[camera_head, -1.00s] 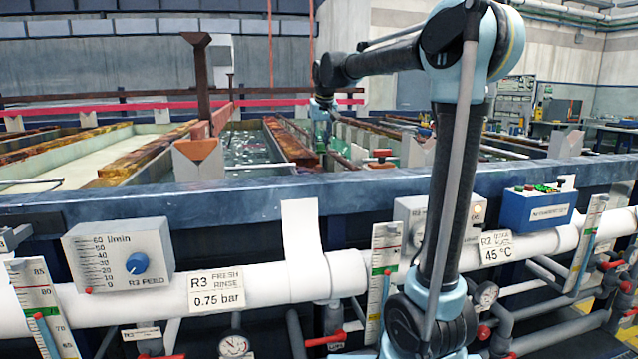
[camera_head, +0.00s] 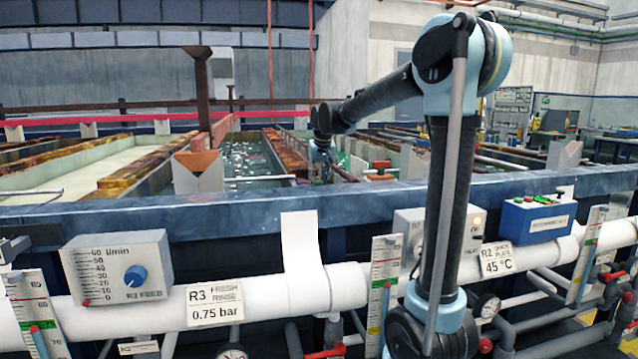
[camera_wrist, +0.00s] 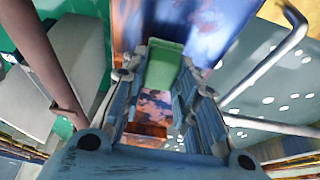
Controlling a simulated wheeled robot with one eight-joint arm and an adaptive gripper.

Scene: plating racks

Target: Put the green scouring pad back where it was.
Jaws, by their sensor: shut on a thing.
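The green scouring pad (camera_wrist: 163,66) shows in the wrist view as a small green block between the fingertips of my gripper (camera_wrist: 160,72). The gripper is shut on it. In the head view my gripper (camera_head: 321,165) hangs at the end of the arm, over the tank area behind the blue rim. It is small there, and I cannot make out the pad in it. A brown-red surface shows below the pad between the fingers in the wrist view. I cannot tell whether the pad touches anything below.
A rusty-brown beam (camera_head: 286,152) lies left of my gripper, beside a tank with pale floating spots (camera_head: 245,160). A bent grey pipe (camera_wrist: 268,55) and a brown bar (camera_wrist: 42,60) flank the gripper. The blue rim (camera_head: 130,212) and white pipe (camera_head: 265,290) run in front.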

